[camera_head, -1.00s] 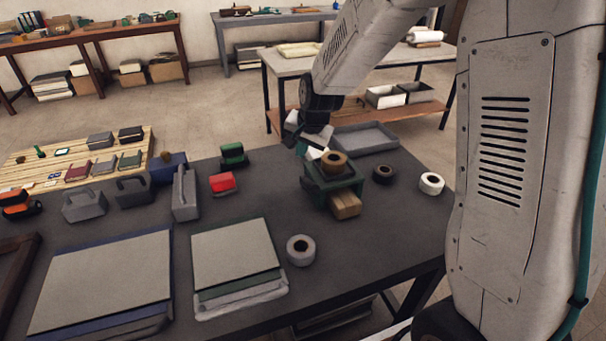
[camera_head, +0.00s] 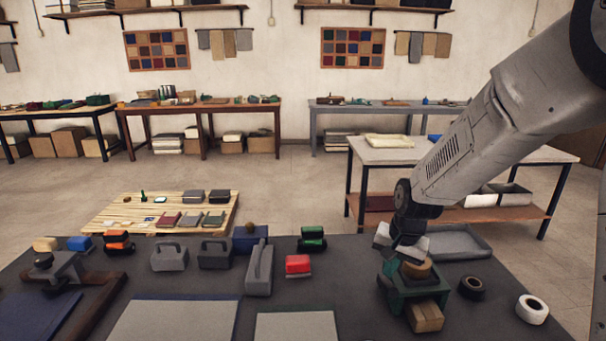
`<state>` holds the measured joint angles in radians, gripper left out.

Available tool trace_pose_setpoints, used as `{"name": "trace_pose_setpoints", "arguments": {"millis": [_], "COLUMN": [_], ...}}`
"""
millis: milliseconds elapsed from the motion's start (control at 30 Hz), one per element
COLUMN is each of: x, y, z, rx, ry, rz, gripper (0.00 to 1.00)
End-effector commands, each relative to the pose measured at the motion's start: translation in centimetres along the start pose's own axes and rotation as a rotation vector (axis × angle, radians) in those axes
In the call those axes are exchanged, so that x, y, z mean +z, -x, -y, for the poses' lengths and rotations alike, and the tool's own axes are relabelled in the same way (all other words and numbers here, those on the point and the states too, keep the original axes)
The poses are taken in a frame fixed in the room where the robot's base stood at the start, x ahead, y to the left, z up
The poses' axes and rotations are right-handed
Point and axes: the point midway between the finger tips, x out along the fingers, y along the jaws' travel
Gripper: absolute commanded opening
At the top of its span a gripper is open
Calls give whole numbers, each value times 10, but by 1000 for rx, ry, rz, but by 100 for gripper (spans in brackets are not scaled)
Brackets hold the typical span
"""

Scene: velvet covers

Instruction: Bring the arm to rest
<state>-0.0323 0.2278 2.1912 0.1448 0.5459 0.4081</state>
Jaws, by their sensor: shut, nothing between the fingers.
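My arm reaches in from the upper right, bent down at its dark wrist joint. My gripper (camera_head: 401,254) hangs low over the dark work table (camera_head: 345,262), just behind and above a green holder (camera_head: 396,297). A tan tape roll (camera_head: 416,269) sits in the top of the holder, and a wooden block (camera_head: 425,316) sticks out at its front. My gripper is shut and empty. Its fingertips are small and partly hidden by the holder and roll; I cannot tell whether they touch either.
A black roll (camera_head: 472,287) and a white roll (camera_head: 532,309) lie right of the holder. A grey tray (camera_head: 458,243) is behind it. A red block (camera_head: 298,265), a green-black block (camera_head: 312,239) and grey tools (camera_head: 260,268) stand left. The dark tabletop between red block and holder is clear.

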Motion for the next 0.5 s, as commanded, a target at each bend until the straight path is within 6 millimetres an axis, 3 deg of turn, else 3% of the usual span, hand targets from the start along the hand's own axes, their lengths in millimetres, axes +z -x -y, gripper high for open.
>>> {"name": "trace_pose_setpoints", "arguments": {"millis": [500], "x": [161], "y": [154], "z": [-97], "rx": [113], "ry": [420], "rz": [211], "gripper": [0]}}
